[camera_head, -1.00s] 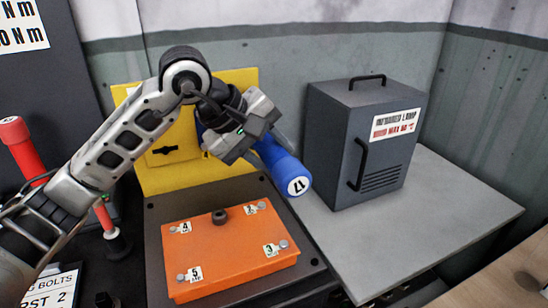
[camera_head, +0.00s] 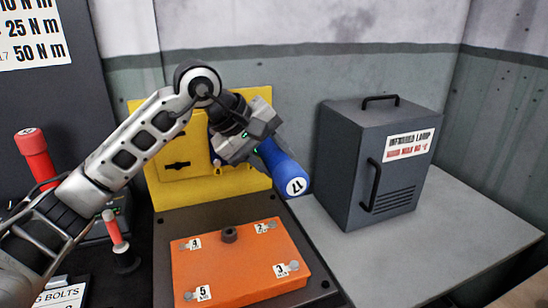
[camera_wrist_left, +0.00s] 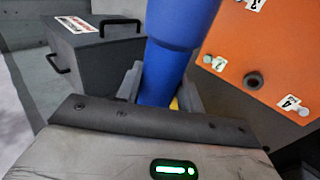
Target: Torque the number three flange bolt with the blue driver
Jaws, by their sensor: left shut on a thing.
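My left gripper (camera_head: 262,143) is shut on the blue driver (camera_head: 280,163), which is tilted, its white-capped end facing the camera at lower right. The driver also fills the upper middle of the left wrist view (camera_wrist_left: 177,45). It is held above and behind the orange flange plate (camera_head: 235,262), apart from it. The number three bolt (camera_head: 294,266) sits at the plate's right front corner, beside its "3" label (camera_head: 281,270). Numbers 2, 4 and 5 mark the other corners. The driver's far end is hidden behind the gripper. My right gripper is not in view.
A dark infrared lamp box (camera_head: 345,165) stands on the grey bench at right. A yellow panel (camera_head: 225,185) rises behind the plate. A red driver (camera_head: 36,157) and a smaller red tool (camera_head: 113,230) stand at left. Bare bench (camera_head: 450,230) lies right of the box.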

